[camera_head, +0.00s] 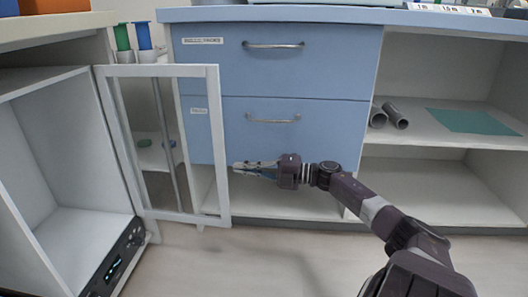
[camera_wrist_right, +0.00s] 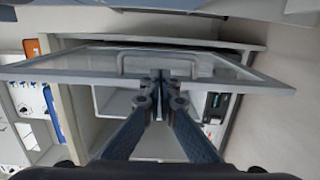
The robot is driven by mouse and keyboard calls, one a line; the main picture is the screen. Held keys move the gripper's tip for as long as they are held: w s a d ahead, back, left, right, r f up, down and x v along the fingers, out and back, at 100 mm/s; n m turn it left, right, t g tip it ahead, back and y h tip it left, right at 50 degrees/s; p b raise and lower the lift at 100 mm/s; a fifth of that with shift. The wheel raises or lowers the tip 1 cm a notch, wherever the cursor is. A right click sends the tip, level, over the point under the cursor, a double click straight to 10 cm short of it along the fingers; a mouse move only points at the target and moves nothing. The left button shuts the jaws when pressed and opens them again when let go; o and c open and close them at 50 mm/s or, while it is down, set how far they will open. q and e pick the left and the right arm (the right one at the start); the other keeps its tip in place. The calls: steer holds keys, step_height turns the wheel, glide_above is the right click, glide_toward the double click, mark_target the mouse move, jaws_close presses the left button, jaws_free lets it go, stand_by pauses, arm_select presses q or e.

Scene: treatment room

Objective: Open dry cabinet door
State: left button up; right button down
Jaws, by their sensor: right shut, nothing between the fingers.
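The dry cabinet (camera_head: 48,170) stands at the left with its interior visible and a control panel (camera_head: 118,262) at its base. Its white-framed clear door (camera_head: 216,140) stands swung open, away from the cabinet front. My right gripper (camera_head: 236,167) is shut and empty, its fingertips just right of the door's free edge; contact cannot be told. In the right wrist view the door frame (camera_wrist_right: 60,76) spans the picture, with a handle (camera_wrist_right: 122,64) beyond the closed fingertips (camera_wrist_right: 160,78). My left gripper is out of view.
Blue drawers (camera_head: 270,75) with metal handles stand behind my right gripper. Open shelves (camera_head: 440,185) at the right hold grey tubes (camera_head: 396,117) and a green sheet (camera_head: 474,122). Green and blue handled items (camera_head: 134,40) show behind the door. The floor (camera_head: 250,260) in front is clear.

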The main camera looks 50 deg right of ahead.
steer(key=v, duration=0.8)
steer(key=shift+s, duration=0.15)
